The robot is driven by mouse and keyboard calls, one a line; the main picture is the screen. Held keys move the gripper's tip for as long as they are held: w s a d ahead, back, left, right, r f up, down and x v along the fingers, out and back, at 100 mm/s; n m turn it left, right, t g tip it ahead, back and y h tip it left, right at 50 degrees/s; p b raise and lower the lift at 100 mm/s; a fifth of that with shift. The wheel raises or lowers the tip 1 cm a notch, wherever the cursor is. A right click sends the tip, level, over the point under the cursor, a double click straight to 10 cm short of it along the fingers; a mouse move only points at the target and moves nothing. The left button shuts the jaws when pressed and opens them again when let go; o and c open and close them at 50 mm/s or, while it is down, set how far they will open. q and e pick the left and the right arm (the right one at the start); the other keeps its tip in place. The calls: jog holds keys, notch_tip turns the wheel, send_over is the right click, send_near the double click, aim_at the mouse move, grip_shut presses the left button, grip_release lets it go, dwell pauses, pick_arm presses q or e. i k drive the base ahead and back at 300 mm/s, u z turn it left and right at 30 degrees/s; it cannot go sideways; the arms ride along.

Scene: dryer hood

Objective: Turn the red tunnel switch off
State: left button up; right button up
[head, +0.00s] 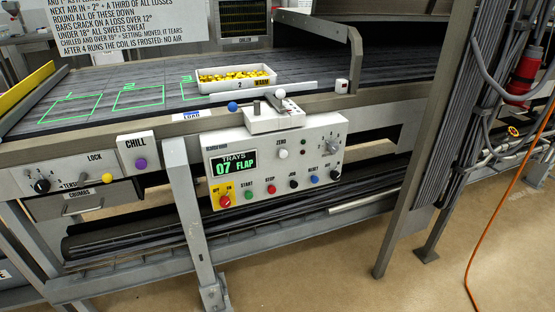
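A red rotary switch (225,201) on a yellow plate sits at the lower left of the white control panel (270,172) in the head view. Small OFF and ON labels stand above it, OFF on the left and ON on the right. Its pointer is too small to read surely. Neither of my grippers is in view, and nothing covers the switch.
Green, red, black and blue buttons run right of the switch, below a grey dial (331,144). A white tray of yellow pieces (236,85) rests on the dark belt. A CHILL box (138,151) is left. A grey post (425,140) stands right. Floor in front is clear.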

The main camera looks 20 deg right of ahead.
aim_at(224, 202)
jog(key=k, duration=0.65)
jog(key=u, duration=0.55)
jog(key=i, duration=1.3)
jog(key=z, duration=0.6)
